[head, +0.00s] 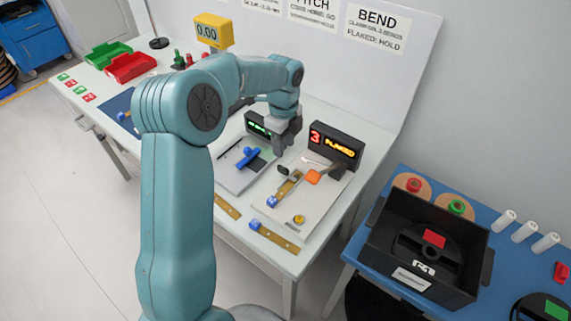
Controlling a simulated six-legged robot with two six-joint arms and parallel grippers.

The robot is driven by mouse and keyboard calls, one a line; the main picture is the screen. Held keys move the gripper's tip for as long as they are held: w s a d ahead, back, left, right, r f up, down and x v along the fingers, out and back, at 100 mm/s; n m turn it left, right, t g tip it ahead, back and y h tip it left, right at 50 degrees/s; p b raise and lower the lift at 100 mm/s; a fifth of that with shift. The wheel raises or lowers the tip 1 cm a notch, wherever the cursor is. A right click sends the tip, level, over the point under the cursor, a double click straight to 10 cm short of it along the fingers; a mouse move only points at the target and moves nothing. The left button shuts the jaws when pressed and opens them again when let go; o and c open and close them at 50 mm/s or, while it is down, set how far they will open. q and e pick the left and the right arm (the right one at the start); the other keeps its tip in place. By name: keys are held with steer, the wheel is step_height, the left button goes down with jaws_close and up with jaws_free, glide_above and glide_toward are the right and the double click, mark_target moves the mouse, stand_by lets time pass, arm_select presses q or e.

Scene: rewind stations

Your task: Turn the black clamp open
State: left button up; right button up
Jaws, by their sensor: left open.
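My left gripper (283,148) hangs down at the end of my teal arm, above the gap between two boards on the white table. Its dark fingers are small in the picture and are above and left of the black clamp. A small black part that looks like the black clamp (284,170) stands on the pale right board (318,210), close below the fingertips. I see no contact, but the gap is hard to judge. I cannot tell the clamp's turn angle. My right gripper is not in view.
A display reading "3 FLAKED" (335,146) stands behind the right board, which also carries an orange piece (313,177). A blue clamp-like part (247,157) lies on the left board. A blue table (392,190) with a black bin (388,255) stands at right.

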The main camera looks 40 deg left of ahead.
mark_target(284, 167)
arm_select(q)
steer(key=f, duration=0.7)
steer(key=shift+a+f+p, duration=0.2)
steer(key=shift+f+p, duration=0.1)
steer(key=shift+f, duration=0.1)
steer(key=shift+d+f, duration=0.1)
steer(key=shift+f, duration=0.25)
steer(key=shift+w+a+f, duration=0.1)
steer(key=shift+w+f, duration=0.05)
steer(key=shift+f, duration=0.3)
steer(key=shift+w+a+f, duration=0.1)
steer(key=shift+w+f, duration=0.05)
steer(key=shift+f, duration=0.25)
steer(key=shift+s+d+r, duration=0.15)
steer(key=shift+s+r, duration=0.05)
jaws_close()
